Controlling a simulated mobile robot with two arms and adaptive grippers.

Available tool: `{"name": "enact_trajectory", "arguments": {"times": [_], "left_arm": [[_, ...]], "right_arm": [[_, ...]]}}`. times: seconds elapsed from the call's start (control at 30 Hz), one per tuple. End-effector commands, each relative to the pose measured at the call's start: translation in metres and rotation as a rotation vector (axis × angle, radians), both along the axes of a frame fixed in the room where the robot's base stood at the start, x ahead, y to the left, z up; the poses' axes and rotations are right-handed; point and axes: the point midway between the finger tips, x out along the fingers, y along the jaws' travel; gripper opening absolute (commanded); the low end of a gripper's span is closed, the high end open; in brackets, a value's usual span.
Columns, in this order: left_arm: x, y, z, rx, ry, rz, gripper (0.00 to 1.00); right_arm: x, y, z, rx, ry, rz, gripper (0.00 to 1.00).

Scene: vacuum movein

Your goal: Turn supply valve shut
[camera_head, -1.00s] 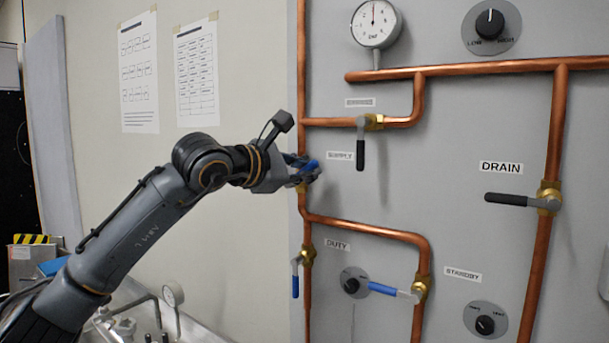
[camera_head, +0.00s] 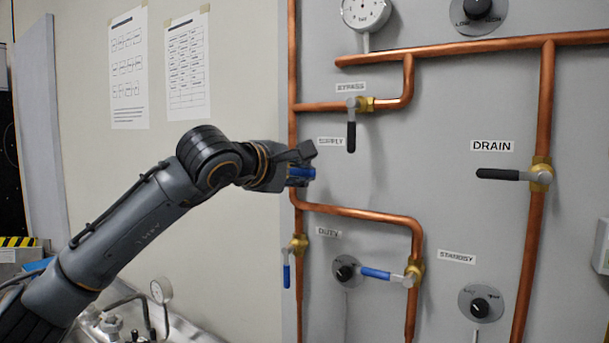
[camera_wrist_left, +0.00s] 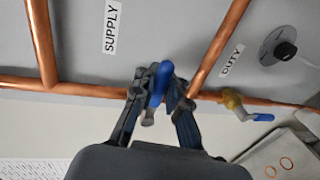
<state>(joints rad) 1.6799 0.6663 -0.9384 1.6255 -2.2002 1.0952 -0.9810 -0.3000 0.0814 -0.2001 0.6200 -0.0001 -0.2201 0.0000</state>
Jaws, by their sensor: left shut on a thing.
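The supply valve's blue handle (camera_head: 301,172) shows at the left copper pipe, below the SUPPLY label (camera_head: 331,141). In the head view it points sideways to the right, across the pipe. My left gripper (camera_head: 296,176) is shut on this handle. The left wrist view shows the blue handle (camera_wrist_left: 160,84) between the two fingers of my left gripper (camera_wrist_left: 160,95), with a grey metal part below it. The valve body is hidden behind the gripper. My right gripper is not in view.
The bypass valve's black handle (camera_head: 351,137) hangs down close to the right. The drain handle (camera_head: 497,174) lies level. Below are a blue-handled duty valve (camera_head: 286,275) and another blue handle (camera_head: 375,273). Copper pipes stand out from the grey panel (camera_head: 450,100). A gauge (camera_head: 366,12) sits above.

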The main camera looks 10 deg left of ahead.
Motion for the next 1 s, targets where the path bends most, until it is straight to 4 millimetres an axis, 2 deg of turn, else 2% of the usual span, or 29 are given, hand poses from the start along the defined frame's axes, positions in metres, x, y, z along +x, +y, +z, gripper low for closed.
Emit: {"name": "enact_trajectory", "arguments": {"times": [0.03,0.47,0.5,0.6,1.0], "left_arm": [[-0.0005,-0.0020,-0.0050,0.009,0.007,-0.003,0.00],[-0.0003,-0.0019,-0.0063,0.020,0.007,-0.003,0.00],[-0.0002,-0.0019,-0.0064,0.020,0.007,-0.003,0.16],[-0.0002,-0.0016,-0.0056,0.020,0.005,-0.002,0.36],[-0.0054,0.0015,-0.0008,0.015,-0.002,-0.001,0.36]], "right_arm": [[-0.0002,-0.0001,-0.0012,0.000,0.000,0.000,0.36],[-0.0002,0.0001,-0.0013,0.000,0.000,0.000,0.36],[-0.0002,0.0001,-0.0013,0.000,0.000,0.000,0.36],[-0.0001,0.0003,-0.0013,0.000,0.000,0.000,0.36],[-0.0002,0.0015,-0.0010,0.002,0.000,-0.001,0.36]]}}
